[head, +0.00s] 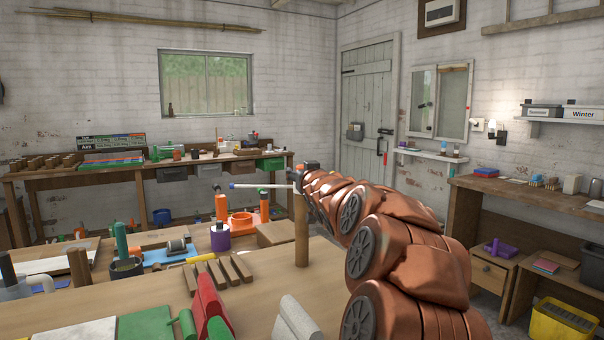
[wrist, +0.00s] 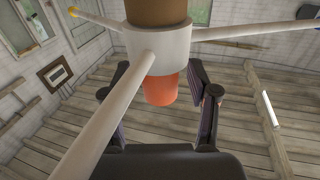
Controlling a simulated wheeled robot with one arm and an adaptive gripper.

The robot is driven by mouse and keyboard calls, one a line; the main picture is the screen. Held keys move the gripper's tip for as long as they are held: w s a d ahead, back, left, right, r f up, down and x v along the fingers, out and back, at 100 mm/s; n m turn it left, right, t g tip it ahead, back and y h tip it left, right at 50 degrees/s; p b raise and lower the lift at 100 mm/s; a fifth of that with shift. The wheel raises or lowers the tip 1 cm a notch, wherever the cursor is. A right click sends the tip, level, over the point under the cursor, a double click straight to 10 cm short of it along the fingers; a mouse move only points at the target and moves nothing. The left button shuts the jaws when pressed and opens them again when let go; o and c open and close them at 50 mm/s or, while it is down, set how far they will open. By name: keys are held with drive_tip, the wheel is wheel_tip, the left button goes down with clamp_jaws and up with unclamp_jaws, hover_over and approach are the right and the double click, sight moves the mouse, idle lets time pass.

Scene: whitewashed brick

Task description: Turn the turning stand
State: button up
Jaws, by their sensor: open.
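The turning stand's brown wooden post (head: 301,235) stands upright on the workbench in the head view. One white arm with a blue tip (head: 250,185) reaches left from its top. In the wrist view its white hub (wrist: 158,50) carries three white arms, one with a yellow tip, and an orange end piece (wrist: 160,88). My gripper (wrist: 161,100) is open, with its dark fingers on either side of the orange piece and gaps showing between. In the head view my gripper (head: 308,172) is at the post's top, and my arm hides the hub's right side.
Red and green pieces (head: 210,305) lie in front. A second bench (head: 100,171) stands at the back wall, a side bench (head: 530,196) at right.

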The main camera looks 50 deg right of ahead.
drive_tip(key=v, duration=1.2)
idle(0.3)
drive_tip(key=shift+d, duration=0.1)
idle(0.5)
